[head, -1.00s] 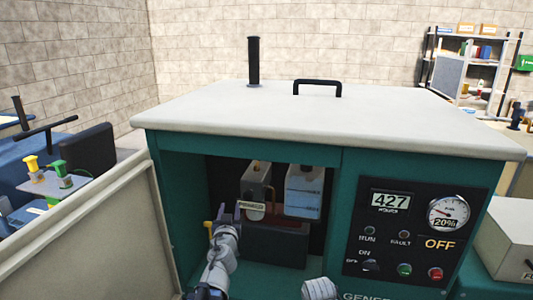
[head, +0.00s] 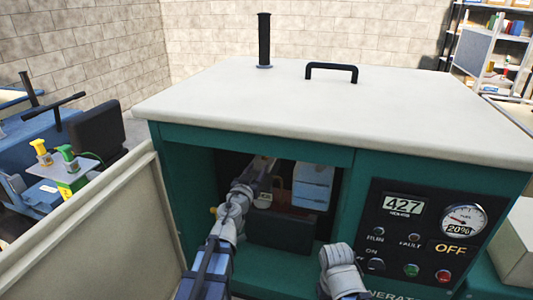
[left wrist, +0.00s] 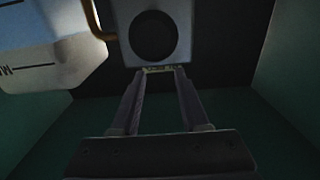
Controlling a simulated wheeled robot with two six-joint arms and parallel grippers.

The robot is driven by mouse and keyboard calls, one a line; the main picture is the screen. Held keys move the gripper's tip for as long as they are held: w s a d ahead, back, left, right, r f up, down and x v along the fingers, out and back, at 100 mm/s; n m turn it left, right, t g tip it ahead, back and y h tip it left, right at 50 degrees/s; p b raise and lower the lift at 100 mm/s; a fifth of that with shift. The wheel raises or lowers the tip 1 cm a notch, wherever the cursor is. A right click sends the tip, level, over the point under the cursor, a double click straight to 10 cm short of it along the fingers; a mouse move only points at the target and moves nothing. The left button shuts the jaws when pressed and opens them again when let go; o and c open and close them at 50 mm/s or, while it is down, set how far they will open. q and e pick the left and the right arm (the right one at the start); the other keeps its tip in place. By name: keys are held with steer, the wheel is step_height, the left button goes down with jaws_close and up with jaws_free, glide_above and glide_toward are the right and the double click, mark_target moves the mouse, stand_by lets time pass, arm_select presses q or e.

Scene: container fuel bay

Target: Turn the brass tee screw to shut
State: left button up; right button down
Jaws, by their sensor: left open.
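My left gripper (head: 262,170) reaches into the open bay of the green generator cabinet (head: 253,145), in front of the left grey unit. In the left wrist view its two fingers (left wrist: 160,72) are apart, pointing at a grey block (left wrist: 183,22) with a dark round opening. A thin pale-yellow strip shows between the fingertips; I cannot tell whether it is the brass tee screw or a label. A small yellow piece (head: 213,211) shows beside my left arm, too small to identify. The right gripper's fingers are out of view; only part of my right arm shows.
A blue-white unit (head: 312,185) hangs right of the left gripper. A brass-coloured pipe (left wrist: 98,22) runs beside the block. The cabinet's open door (head: 90,230) stands at the left. The control panel (head: 420,232) is at the right, and the bay walls are close.

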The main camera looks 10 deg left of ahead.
mark_target(263, 158)
arm_select(q)
steer(key=shift+w, duration=0.15)
steer(key=w, duration=0.7)
steer(key=shift+w+d, duration=0.1)
steer(key=shift+w, duration=0.2)
jaws_close()
